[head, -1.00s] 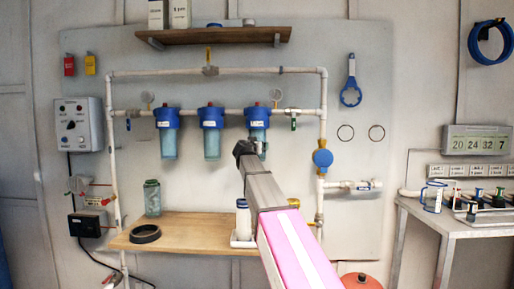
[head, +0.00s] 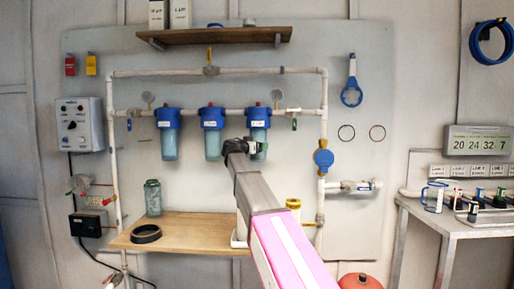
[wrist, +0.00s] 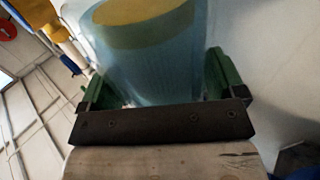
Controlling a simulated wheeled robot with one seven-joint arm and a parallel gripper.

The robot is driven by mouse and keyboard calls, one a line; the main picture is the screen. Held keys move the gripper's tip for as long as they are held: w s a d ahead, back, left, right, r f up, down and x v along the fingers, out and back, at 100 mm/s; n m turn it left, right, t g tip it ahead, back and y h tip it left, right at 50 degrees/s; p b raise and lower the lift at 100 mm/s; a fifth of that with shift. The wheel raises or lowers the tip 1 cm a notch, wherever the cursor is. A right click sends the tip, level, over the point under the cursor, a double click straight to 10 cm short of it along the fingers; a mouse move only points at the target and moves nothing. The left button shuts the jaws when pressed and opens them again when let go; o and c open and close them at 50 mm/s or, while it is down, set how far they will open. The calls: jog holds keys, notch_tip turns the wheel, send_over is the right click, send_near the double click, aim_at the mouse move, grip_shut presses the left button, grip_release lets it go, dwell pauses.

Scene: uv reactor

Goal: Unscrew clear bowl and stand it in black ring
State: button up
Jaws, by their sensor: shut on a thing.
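The clear bowl (head: 258,135) hangs upright under the blue cap of the right filter housing, among three such housings on the white pipe. My gripper (head: 258,148) is at the bowl's height, and my arm hides part of it. In the wrist view the bowl (wrist: 150,68) is translucent blue with a yellow part inside. The green fingers of my gripper (wrist: 156,84) are on both sides of it, shut on it. The black ring (head: 146,234) lies flat on the wooden shelf at the left.
A greenish clear container (head: 152,198) stands on the wooden shelf (head: 195,232) behind the ring. The middle of the shelf is clear. The middle housing (head: 212,135) hangs close to the left. A yellow-topped item (head: 293,205) is right of my arm.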

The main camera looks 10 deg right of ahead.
jog(key=shift+w+a+m+g+h, duration=0.1)
jog(key=shift+w+m+g+h, duration=0.15)
jog(key=shift+m+g+h, duration=0.75)
jog(key=shift+s+m+g, duration=0.2)
jog(key=shift+m+g, duration=0.2)
jog(key=shift+g, duration=0.4)
jog(key=o, duration=1)
jog(key=shift+t, duration=0.3)
jog(key=shift+s+n+t+y, duration=0.25)
jog(key=shift+n+t+y, duration=0.25)
jog(key=shift+n+t, duration=0.4)
jog(key=shift+d+n+t+y, duration=0.2)
jog(key=shift+n+t+y, duration=0.5)
jog(key=shift+t, duration=0.1)
jog(key=shift+w+a, duration=0.1)
jog(key=shift+w, duration=0.05)
